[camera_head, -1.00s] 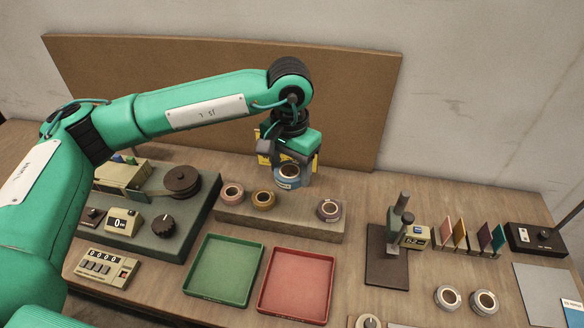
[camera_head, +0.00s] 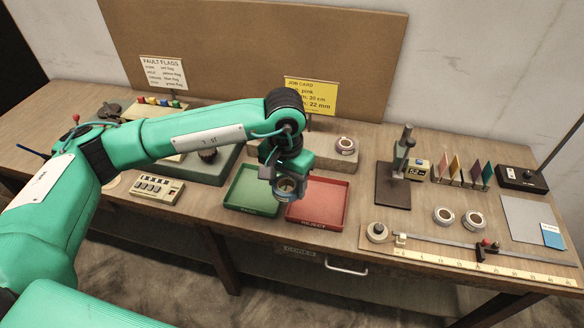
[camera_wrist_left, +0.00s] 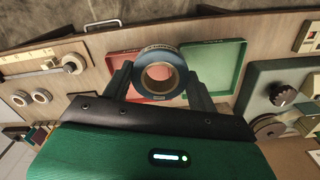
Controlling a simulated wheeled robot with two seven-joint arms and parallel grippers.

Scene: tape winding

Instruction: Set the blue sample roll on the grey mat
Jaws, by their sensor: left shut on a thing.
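My left gripper (camera_head: 285,180) is shut on the blue sample roll (camera_head: 288,187) and holds it in the air above the trays. In the left wrist view the roll (camera_wrist_left: 160,52) sits between the two fingers, its hole facing the camera. The grey mat (camera_head: 522,216) lies flat at the right end of the bench, far to the right of my gripper. My right gripper is out of view.
Green (camera_head: 240,200) and red (camera_head: 325,210) trays lie under the held roll. A post stand (camera_head: 398,170), two loose rolls (camera_head: 443,216), colour swatches (camera_head: 465,168) and a ruler (camera_head: 450,258) lie between there and the mat. A blue-and-white card (camera_head: 552,236) lies on the mat's near right corner.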

